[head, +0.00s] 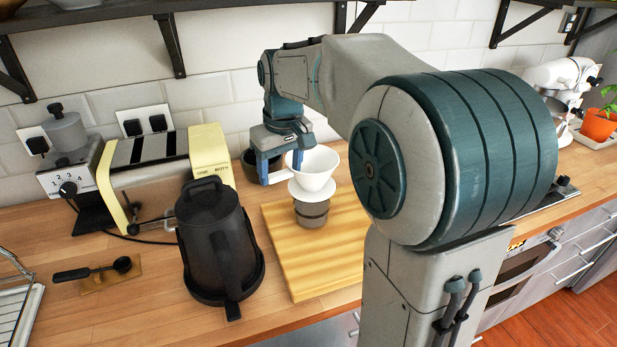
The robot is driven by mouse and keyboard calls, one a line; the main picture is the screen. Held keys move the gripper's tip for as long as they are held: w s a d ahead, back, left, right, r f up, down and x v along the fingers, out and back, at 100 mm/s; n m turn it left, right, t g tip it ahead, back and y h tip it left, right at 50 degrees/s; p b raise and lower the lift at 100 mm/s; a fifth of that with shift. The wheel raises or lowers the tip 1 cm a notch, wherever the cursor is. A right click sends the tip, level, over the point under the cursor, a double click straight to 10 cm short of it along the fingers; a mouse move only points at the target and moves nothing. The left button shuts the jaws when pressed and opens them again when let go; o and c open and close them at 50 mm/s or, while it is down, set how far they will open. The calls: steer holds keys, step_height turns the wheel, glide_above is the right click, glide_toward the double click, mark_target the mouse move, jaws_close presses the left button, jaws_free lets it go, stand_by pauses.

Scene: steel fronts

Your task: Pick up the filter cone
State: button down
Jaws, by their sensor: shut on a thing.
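The white filter cone (314,172) is upright on a dark grey cup (312,213), with its wide saucer-like base at the cup's rim. I cannot tell if the base is resting on the cup or just above it. The cup stands on a light wooden board (277,265). My gripper (280,172) reaches down from above at the cone's left side, its blue fingers shut on the cone near its rim or handle. The exact contact is too small to see clearly.
A black kettle (213,245) stands left of the board. A yellow toaster (140,185) and a grey grinder (68,150) are behind it. A dark pot (250,163) is behind my gripper. A black scoop (92,271) lies at the left. Shelf brackets (170,45) hang above.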

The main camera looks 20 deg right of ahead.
steer(key=shift+r, duration=0.5)
steer(key=r, duration=0.2)
steer(key=d+r, duration=0.1)
steer(key=shift+s+r, duration=0.2)
steer(key=shift+r, duration=0.15)
steer(key=s+d+r+b, duration=0.1)
steer(key=s+d+r, duration=0.4)
steer(key=d, duration=0.4)
steer(key=shift+d+r, duration=0.2)
steer(key=shift+r, duration=0.5)
steer(key=shift+a, duration=0.1)
